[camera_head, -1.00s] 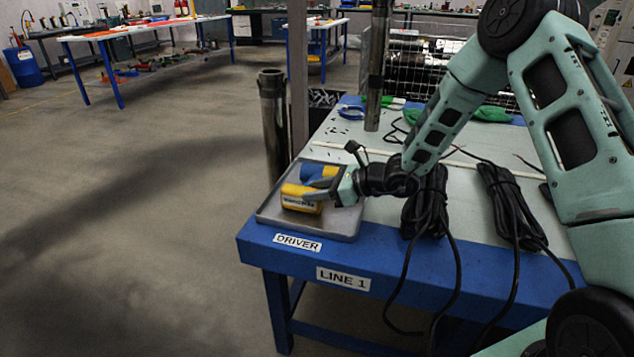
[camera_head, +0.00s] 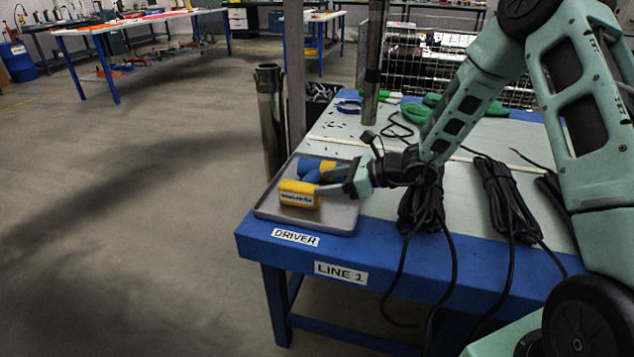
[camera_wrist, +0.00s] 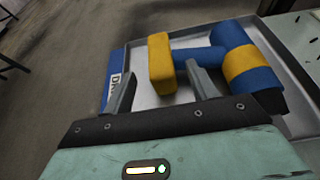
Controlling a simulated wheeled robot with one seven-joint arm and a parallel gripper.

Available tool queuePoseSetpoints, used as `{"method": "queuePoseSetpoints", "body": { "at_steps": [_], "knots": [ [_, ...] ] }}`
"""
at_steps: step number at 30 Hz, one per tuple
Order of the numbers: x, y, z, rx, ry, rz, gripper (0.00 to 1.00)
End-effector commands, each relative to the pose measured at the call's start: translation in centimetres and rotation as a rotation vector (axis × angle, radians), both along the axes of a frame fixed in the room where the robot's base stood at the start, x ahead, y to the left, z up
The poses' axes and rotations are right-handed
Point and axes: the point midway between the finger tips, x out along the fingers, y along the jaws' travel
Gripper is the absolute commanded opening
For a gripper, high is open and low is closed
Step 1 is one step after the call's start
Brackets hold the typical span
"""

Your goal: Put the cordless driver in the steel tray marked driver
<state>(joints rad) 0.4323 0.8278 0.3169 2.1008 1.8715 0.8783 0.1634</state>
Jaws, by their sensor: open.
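The blue and yellow cordless driver (camera_head: 299,194) lies on its side in the grey steel tray (camera_head: 335,222), at the table corner with the DRIVER label (camera_head: 295,238). In the wrist view the driver (camera_wrist: 247,65) has its yellow battery end at left and its blue and yellow body at right. My gripper (camera_head: 330,185) is open at the tray's right side. In the wrist view its two fingers (camera_wrist: 160,88) are spread apart, with their tips near the driver's handle and battery end. The driver is not clamped between them. Whether a finger touches it I cannot tell.
Bundled black cables (camera_head: 425,200) lie just right of the tray and hang over the front edge. A dark upright post (camera_head: 376,60) stands behind the tray. Green and blue tools (camera_head: 415,112) lie at the back. Open floor is left of the table.

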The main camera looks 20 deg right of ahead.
Motion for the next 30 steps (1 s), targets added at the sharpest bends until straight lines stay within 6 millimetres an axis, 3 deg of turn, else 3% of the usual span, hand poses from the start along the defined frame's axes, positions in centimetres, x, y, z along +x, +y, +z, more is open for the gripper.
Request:
{"method": "queuePoseSetpoints", "body": {
  "at_steps": [6, 13, 16, 19, 22, 24, 27, 30],
  "knots": [
    [-2.5, -3.5, 1.9, 0.0, 0.0, -0.003, 0.58],
    [-4.0, -5.5, 2.9, 0.0, 0.0, 0.0, 0.58],
    [-4.7, -4.6, 3.5, -0.018, -0.012, 0.047, 0.58],
    [-6.9, -0.8, 4.7, -0.087, -0.054, 0.221, 0.58],
    [-12.0, 5.2, 6.5, -0.223, -0.15, 0.55, 0.58],
    [-16.9, 8.8, 7.6, -0.345, -0.25, 0.833, 0.58],
    [-23.6, 11.4, 8.5, -0.524, -0.42, 1.231, 0.58],
    [-29.1, 11.9, 9.0, -0.699, -0.623, 1.605, 0.58]
  ]
}}
